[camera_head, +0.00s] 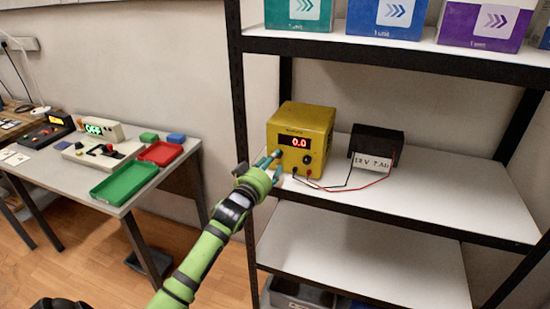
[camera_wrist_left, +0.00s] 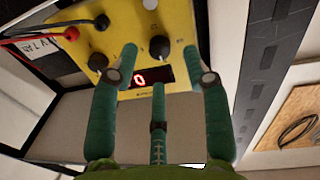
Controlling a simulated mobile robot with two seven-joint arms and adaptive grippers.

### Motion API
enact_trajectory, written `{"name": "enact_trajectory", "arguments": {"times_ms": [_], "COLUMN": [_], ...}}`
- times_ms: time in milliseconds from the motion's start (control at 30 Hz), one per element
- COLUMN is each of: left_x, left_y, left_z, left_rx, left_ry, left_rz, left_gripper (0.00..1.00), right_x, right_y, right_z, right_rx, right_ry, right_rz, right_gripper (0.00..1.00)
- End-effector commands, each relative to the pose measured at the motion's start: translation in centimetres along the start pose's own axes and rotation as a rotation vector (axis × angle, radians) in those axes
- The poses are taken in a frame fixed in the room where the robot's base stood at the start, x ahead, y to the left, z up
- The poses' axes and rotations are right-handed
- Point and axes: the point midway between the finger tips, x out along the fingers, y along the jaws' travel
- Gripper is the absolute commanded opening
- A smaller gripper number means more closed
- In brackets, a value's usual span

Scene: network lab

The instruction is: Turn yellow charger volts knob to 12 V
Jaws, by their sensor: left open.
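The yellow charger (camera_head: 303,118) stands on the middle shelf, its red display (camera_head: 298,142) reading 0.0. My left gripper (camera_head: 272,162) is at the lower left of its front, open. In the left wrist view the charger (camera_wrist_left: 75,45) appears upside down. A black knob (camera_wrist_left: 159,46) with a white mark lies between my spread left gripper fingers (camera_wrist_left: 160,58); I cannot tell whether they touch it. A second black knob (camera_wrist_left: 97,62) is to its left. The knob labels are not readable. My right gripper is not in view.
A black battery (camera_head: 377,142) labelled 12 V 7 Ah stands right of the charger, with red and black leads between them. A dark shelf post (camera_head: 238,100) is close to my left arm. A side table with a green tray (camera_head: 125,183) is at left.

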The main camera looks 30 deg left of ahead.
Motion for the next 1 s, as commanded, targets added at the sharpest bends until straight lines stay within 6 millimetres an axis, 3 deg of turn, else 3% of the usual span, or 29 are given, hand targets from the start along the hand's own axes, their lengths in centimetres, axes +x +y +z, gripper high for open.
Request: {"name": "enact_trajectory", "arguments": {"times_ms": [200,567,600,700,733,1000], "left_x": [2.4,3.0,3.0,3.0,3.0,3.0], "left_y": [0.0,0.0,0.0,0.0,0.0,0.0], "left_z": [-0.1,0.1,0.1,0.1,0.1,0.1], "left_rx": [0.001,0.002,0.002,0.002,0.002,0.008], "left_ry": [0.001,-0.001,-0.001,-0.001,-0.001,-0.002], "left_rz": [0.0,0.0,0.0,0.0,0.0,0.0], "left_gripper": [0.48,0.48,0.44,0.04,0.0,0.0], "right_x": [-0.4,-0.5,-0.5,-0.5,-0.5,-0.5], "right_y": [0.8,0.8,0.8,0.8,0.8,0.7], "right_z": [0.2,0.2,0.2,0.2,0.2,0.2], "right_rx": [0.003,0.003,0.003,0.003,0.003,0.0], "right_ry": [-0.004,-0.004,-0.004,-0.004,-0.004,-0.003], "right_rz": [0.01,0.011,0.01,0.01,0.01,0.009], "right_gripper": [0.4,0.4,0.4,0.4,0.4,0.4]}}
